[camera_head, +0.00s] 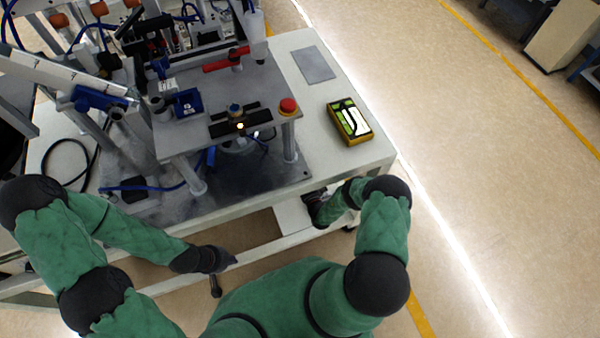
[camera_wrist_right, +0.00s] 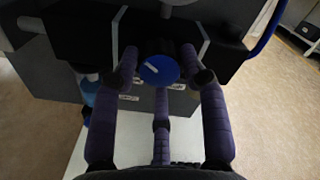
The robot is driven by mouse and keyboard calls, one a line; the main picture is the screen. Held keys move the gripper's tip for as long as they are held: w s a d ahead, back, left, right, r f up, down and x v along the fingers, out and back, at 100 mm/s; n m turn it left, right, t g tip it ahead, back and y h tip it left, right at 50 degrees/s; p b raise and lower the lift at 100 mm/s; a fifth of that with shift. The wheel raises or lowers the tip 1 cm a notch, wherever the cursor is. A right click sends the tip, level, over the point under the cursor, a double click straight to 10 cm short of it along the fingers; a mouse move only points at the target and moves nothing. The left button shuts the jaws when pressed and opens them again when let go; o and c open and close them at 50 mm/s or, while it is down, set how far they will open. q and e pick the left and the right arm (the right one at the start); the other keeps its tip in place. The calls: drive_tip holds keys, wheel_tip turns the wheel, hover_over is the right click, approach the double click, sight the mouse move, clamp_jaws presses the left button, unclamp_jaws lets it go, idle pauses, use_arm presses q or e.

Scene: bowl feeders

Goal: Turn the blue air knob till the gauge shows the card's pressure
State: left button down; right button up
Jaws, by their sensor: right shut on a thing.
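The blue air knob (camera_wrist_right: 159,70) with a white pointer line shows in the right wrist view, under the machine's dark body. My right gripper (camera_wrist_right: 163,78) has its dark fingers around the knob and is shut on it. In the head view this gripper (camera_head: 314,208) is at the front edge of the table, and the knob is hidden there. My left gripper (camera_head: 216,282) hangs low in front of the table, away from the machine; its finger opening is too small to judge. I cannot make out the gauge or the pressure card in either view.
The feeder machine (camera_head: 262,85) stands on the white table (camera_head: 372,158), with a red button (camera_head: 288,105) at its corner. A yellow-black device (camera_head: 349,122) and a grey plate (camera_head: 313,65) lie to the right. Open floor is right of the table.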

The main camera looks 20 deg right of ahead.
drive_tip(key=shift+d+f, duration=0.15)
drive_tip(key=shift+d, duration=0.1)
drive_tip(key=o, duration=1.1)
drive_tip(key=s, duration=1.2)
drive_tip(key=shift+a, duration=0.4)
drive_tip(key=shift+s, duration=0.1)
